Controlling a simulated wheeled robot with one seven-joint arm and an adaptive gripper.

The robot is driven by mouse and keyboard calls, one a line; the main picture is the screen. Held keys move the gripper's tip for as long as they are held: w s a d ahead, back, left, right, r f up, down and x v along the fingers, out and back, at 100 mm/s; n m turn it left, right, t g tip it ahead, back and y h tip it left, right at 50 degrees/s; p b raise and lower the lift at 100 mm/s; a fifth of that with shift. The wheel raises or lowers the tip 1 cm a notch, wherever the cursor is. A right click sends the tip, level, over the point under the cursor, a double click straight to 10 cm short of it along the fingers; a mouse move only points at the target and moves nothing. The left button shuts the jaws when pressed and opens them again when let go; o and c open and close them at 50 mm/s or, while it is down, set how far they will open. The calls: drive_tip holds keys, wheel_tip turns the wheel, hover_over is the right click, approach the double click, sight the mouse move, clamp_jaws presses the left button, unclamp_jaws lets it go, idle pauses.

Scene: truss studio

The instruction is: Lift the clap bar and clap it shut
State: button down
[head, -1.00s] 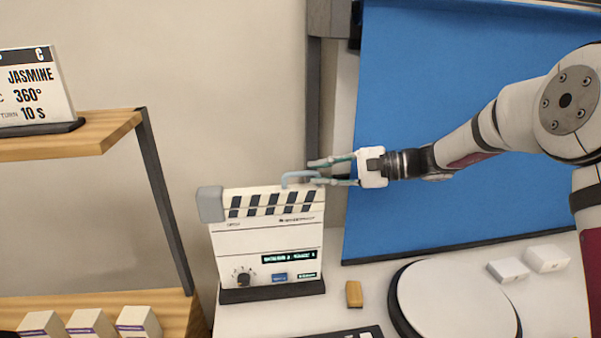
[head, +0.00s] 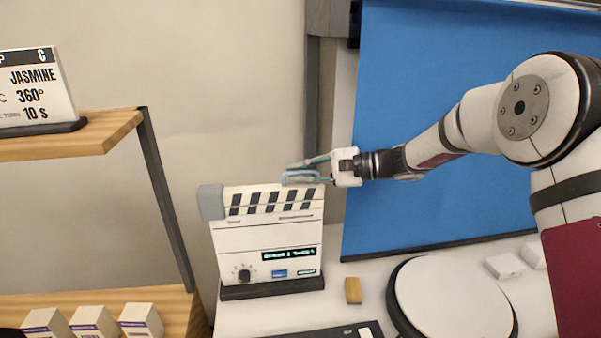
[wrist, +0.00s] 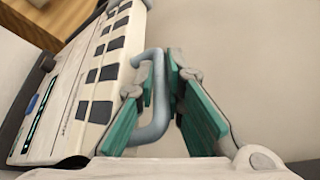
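The clapperboard (head: 240,242) stands upright in a dark base on the white table, facing me. Its striped clap bar (head: 270,201) lies down along the board's top edge, with a grey block at the left end. A blue-grey handle (head: 300,175) rises from the bar's right part. My gripper (head: 306,170) reaches in from the right at handle height. In the wrist view the handle (wrist: 158,100) lies between the two green finger pads of my gripper (wrist: 163,105). The fingers are open, with a gap visible around the handle.
A yellow-orange block (head: 353,291) and a round white turntable (head: 455,298) are on the table to the right. A wooden shelf (head: 75,141) stands at left with a sign and small boxes. A blue backdrop (head: 440,110) hangs behind my arm.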

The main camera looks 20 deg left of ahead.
sight(281, 186)
drive_tip(key=shift+r, duration=0.1)
drive_tip(key=s+a+r+n+t+h, duration=0.1)
drive_tip(key=a+r+h, duration=0.3)
drive_tip(key=r, duration=0.4)
drive_tip(key=shift+s+r+h+p, duration=0.4)
drive_tip(key=shift+s+h+p, duration=0.05)
drive_tip(key=shift+s+h, duration=0.15)
drive_tip(key=shift+a, duration=0.1)
drive_tip(key=c, duration=1.9)
unclamp_jaws()
drive_tip(key=shift+c, duration=0.2)
drive_tip(key=shift+w, duration=0.1)
drive_tip(key=v, duration=1.2)
